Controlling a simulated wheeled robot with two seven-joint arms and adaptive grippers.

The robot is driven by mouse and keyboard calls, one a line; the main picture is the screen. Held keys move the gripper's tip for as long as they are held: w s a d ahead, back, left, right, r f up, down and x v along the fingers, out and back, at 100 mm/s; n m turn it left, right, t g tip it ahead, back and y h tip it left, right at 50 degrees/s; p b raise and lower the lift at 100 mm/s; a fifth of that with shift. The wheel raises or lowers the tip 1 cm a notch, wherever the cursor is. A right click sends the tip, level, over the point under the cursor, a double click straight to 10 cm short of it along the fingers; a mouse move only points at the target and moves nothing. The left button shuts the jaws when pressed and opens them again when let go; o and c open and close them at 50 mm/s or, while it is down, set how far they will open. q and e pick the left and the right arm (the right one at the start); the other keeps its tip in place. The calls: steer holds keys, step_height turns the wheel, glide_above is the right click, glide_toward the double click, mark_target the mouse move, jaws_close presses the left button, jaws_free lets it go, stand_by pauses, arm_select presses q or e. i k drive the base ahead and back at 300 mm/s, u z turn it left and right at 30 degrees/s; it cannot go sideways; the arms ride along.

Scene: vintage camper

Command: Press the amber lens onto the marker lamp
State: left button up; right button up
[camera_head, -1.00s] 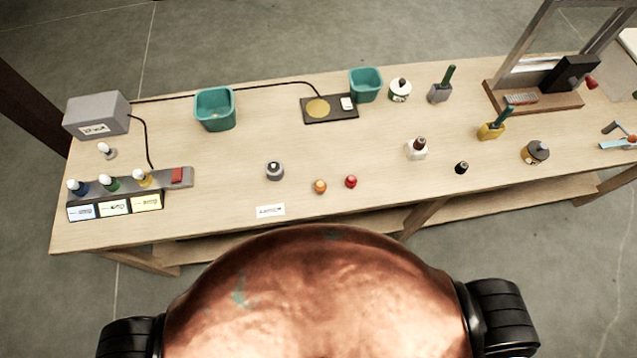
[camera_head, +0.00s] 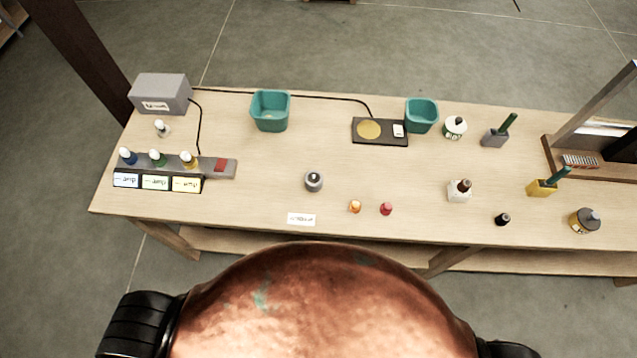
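The amber lens (camera_head: 355,206) is a small orange piece lying near the front edge of the table. A similar red lens (camera_head: 386,208) lies just to its right, apart from it. A small grey round fixture (camera_head: 313,181), which looks like the marker lamp, stands upright on the table, up and left of the amber lens. No lens shows on it. A white printed label (camera_head: 301,219) lies in front of it at the table edge. Neither of my grippers is in view.
A grey switch strip with several white-topped bulbs (camera_head: 189,160) and a grey box (camera_head: 161,93) stand at the left. Teal bins (camera_head: 271,110) and a dark pad with a gold disc (camera_head: 379,131) are at the back. Bottles, including a white one (camera_head: 459,191), stand at the right.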

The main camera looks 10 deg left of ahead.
mark_target(313, 179)
steer(key=z, duration=0.05)
steer(key=k, duration=0.5)
steer(key=u, duration=1.85)
steer(key=i, duration=0.9)
steer(key=z, duration=1.85)
